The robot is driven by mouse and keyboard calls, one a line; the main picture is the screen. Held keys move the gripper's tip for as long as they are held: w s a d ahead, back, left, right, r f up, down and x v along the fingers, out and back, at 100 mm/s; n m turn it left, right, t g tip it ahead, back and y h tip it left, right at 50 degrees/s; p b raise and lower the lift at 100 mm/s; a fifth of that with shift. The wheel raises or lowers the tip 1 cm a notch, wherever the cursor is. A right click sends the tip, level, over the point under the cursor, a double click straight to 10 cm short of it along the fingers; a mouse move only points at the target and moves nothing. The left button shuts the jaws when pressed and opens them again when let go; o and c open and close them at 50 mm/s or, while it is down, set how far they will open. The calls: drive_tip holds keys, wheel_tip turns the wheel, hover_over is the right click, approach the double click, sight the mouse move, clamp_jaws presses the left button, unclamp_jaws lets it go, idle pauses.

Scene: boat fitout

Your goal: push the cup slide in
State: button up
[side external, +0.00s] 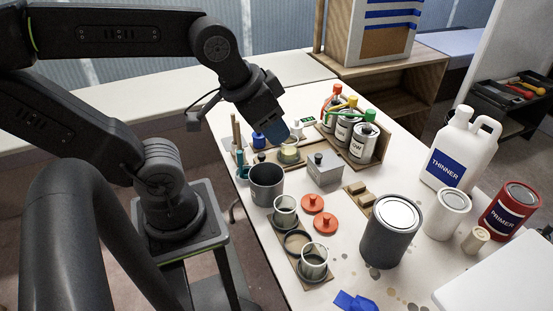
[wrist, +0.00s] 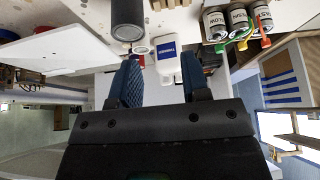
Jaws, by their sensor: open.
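A clear cup with pale yellow contents (side external: 289,151) stands at the back of the table, by a low wooden piece (side external: 266,157). I cannot tell for sure which part is the cup slide. My gripper (side external: 279,134) is just above and beside this cup in the side view and hides part of the area behind it. I cannot tell whether it touches the cup. In the wrist view the blue fingers of my gripper (wrist: 161,82) are apart with nothing seen held between them; the cup does not show clearly there.
A wooden rack with several bottles (side external: 356,143) stands right of my gripper. A grey metal box (side external: 325,170), an open dark pot (side external: 266,185) and red lids (side external: 312,203) are nearer. A wooden board with clear cups (side external: 299,243) lies in front. A thinner jug (side external: 457,155) stands right.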

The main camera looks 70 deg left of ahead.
drive_tip(key=shift+o, duration=0.9)
drive_tip(key=w+a+f+n+g+y, duration=0.1)
drive_tip(key=w+a+f+g, duration=0.1)
drive_tip(key=w+a, duration=0.4)
drive_tip(key=shift+w+a+f, duration=0.15)
drive_tip(key=shift+a+f, duration=0.15)
drive_tip(key=shift+a, duration=0.05)
drive_tip(key=n+g+h, duration=0.1)
drive_tip(key=n+g, duration=0.3)
hover_over(262, 155)
wheel_tip(262, 155, down, 16)
drive_tip(key=f, duration=0.1)
wheel_tip(262, 155, down, 13)
drive_tip(key=shift+a+f, duration=0.1)
drive_tip(key=shift+f, duration=0.1)
drive_tip(key=shift+m, duration=0.3)
clamp_jaws()
